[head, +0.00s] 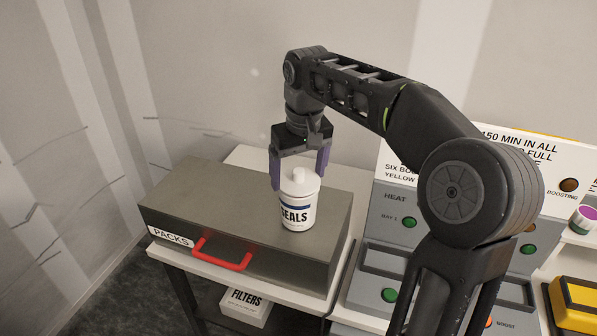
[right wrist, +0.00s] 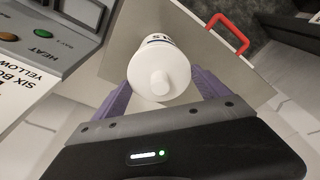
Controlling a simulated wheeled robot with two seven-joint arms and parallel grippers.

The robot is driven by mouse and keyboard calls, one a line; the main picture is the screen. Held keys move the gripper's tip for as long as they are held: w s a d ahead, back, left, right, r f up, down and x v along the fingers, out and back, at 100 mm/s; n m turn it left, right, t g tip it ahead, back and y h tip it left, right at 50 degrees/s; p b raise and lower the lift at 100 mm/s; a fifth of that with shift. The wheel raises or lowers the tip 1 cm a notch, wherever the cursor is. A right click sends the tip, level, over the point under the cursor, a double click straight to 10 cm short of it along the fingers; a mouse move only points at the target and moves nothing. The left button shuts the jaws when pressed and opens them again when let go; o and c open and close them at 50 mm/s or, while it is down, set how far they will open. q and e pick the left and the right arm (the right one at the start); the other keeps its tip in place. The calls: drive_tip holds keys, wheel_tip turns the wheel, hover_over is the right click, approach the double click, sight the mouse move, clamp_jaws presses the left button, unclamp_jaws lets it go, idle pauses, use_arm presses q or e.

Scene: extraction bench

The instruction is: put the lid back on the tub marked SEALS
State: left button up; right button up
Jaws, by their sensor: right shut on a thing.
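The white tub marked SEALS (head: 297,216) stands upright on top of the grey metal PACKS box. Its white lid with a round knob (head: 299,177) is at the tub's mouth, in line with it. I see no clear gap between them, but cannot tell whether the lid is fully seated. My right gripper (head: 298,182) points down from above, with its purple fingers on either side of the lid, shut on it. In the right wrist view the lid (right wrist: 160,82) is between the fingers and hides most of the tub. My left gripper is not in view.
The PACKS box (head: 180,208) has a red handle (head: 222,254) at its front. A FILTERS box (head: 245,305) sits on a shelf below. A control panel (head: 389,222) with green buttons stands to the right, behind my right arm. A yellow case (head: 577,303) is at far right.

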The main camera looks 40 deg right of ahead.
drive_tip(key=shift+f, duration=0.2)
idle(0.3)
drive_tip(key=o, duration=1.2)
drive_tip(key=shift+c, duration=0.2)
